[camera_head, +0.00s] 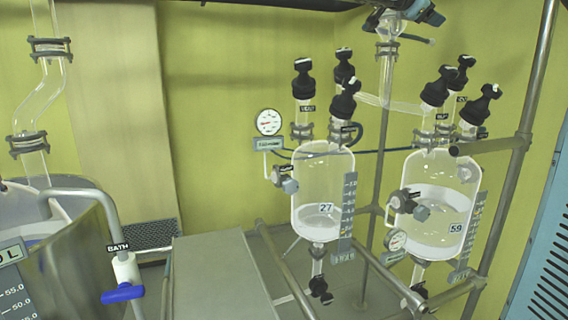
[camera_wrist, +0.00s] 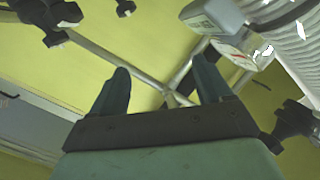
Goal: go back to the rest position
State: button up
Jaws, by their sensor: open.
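My gripper (camera_wrist: 162,88) shows in the wrist view with its two dark fingers spread apart. Nothing is between the fingers; behind them are grey metal rods and the yellow-green wall. My gripper does not show in the head view. In the head view, a glass reactor (camera_head: 309,188) labelled 27 hangs in the middle and a second glass reactor (camera_head: 430,180) labelled 59 hangs to its right. Both hold some pale liquid and carry black-capped ports on top.
A metal frame (camera_head: 519,150) holds the reactors. A grey flat-topped box (camera_head: 215,265) stands at the lower middle. A bath vessel (camera_head: 85,245) with a blue-handled valve (camera_head: 123,292) is at the left. A blue louvred cabinet (camera_head: 545,240) edges the right. A gauge (camera_wrist: 236,55) is close by in the wrist view.

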jog(key=s+a+n+t+y, duration=0.2)
jog(key=a+n+t+y, duration=0.4)
jog(key=a+n+t, duration=0.3)
jog(key=s+a+f+n+g+y, duration=0.1)
jog(key=s+a+f+n+y, duration=0.3)
jog(key=f, duration=0.3)
jog(key=s+a+f+n+g+y, duration=0.2)
jog(key=s+a+f+n+y, duration=0.15)
jog(key=f+y, duration=0.2)
jog(key=s+d+f+n+g, duration=0.1)
jog(key=s+f+g, duration=0.4)
jog(key=s+f, duration=0.5)
jog(key=s+d+f+n+g+h, duration=0.1)
jog(key=s+d+f+g, duration=0.3)
jog(key=s+f, duration=0.7)
notch_tip(320, 180, down, 7)
jog(key=shift+s+f+n+g, duration=0.2)
jog(key=shift+n+g, duration=0.45)
jog(key=shift+g, duration=0.15)
